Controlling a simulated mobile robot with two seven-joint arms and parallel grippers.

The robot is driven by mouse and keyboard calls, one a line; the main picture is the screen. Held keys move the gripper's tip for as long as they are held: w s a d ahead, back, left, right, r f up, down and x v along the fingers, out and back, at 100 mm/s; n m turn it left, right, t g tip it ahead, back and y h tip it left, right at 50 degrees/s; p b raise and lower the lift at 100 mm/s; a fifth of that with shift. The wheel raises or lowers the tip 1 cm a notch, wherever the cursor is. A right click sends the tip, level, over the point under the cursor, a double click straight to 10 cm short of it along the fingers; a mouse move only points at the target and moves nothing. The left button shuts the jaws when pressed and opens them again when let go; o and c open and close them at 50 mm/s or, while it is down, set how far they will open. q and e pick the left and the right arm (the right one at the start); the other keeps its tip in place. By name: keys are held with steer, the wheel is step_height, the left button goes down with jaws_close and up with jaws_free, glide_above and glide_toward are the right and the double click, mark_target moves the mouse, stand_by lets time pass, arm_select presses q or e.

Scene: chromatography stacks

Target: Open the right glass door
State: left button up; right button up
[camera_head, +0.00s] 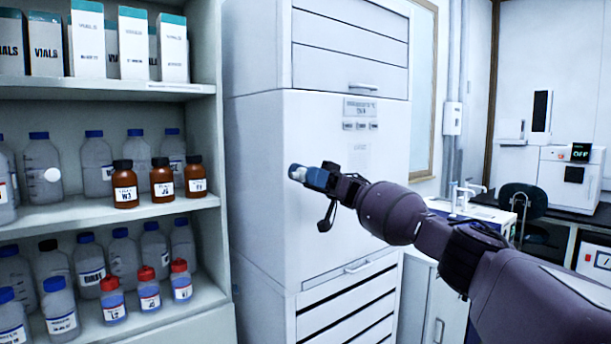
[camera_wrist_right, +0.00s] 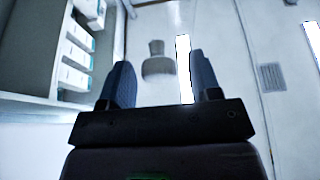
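The shelf cabinet (camera_head: 100,216) fills the left of the head view. My right gripper (camera_head: 297,174) has blue fingers pointing left, in front of the white fume-hood-like unit and well right of the knob. In the right wrist view its two fingers (camera_wrist_right: 160,65) are spread apart with nothing held between them. My left gripper is in neither view.
White boxes (camera_head: 87,40), brown bottles (camera_head: 163,180) and red-capped bottles (camera_head: 148,290) stand on the shelves. The tall white unit (camera_head: 258,200) stands directly right of the cabinet. A chair (camera_head: 522,212) and bench instruments are farther back on the right.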

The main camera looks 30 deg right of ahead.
steer(key=b+v, duration=0.5)
steer(key=v, duration=0.6)
steer(key=shift+a+r, duration=0.1)
stand_by(0.5)
